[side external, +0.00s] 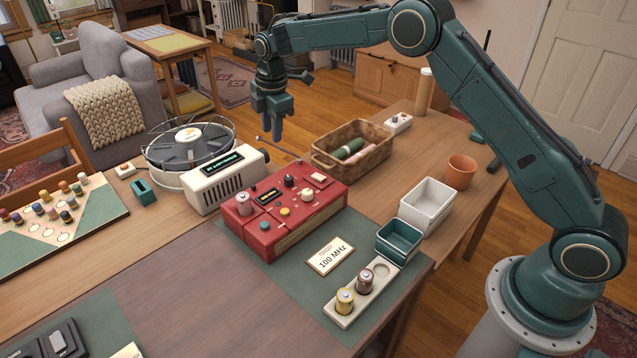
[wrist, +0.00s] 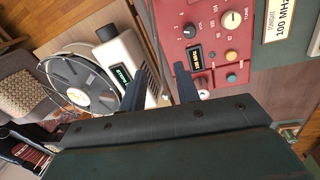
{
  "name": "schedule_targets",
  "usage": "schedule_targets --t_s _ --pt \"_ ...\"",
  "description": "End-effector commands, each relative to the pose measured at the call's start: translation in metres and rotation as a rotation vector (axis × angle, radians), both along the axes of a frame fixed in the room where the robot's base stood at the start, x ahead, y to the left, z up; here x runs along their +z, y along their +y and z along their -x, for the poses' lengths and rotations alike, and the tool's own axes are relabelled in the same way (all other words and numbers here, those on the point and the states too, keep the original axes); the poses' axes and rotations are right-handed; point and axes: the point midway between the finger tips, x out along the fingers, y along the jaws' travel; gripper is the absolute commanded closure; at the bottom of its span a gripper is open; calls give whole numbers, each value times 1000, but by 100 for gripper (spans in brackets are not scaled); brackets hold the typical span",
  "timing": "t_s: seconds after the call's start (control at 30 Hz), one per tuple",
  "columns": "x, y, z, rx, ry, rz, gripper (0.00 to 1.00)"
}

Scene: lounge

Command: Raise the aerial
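The red radio (side external: 285,215) sits on the green mat, with knobs, buttons and a small lit display on top; it also shows in the wrist view (wrist: 212,45). The aerial (side external: 284,151) is a thin metal rod in the side view, low behind the radio, slanting from a small tip at upper left down toward the radio's back edge. My gripper (side external: 276,137) points down over the gap behind the radio, close to the rod; contact cannot be told. In the wrist view my gripper's fingers (wrist: 160,90) are apart, with no held object visible between them.
A cream device (side external: 226,180) with a green display stands left of the radio, before a round reel machine (side external: 190,146). A wicker basket (side external: 385,158) of rolls is behind right. A "100 MHz" card (side external: 330,256) and battery holder (side external: 347,313) lie in front.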

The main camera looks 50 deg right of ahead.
Motion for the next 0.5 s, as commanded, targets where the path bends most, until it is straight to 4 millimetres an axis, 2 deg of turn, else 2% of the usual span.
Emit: schedule_targets --t_s 0.03,0.2,0.5 --pt "-10 0 -1 -1 4 0 68" --pt "-33 -1 -4 -1 3 0 68" --pt "-53 -1 -8 -1 0 0 68"
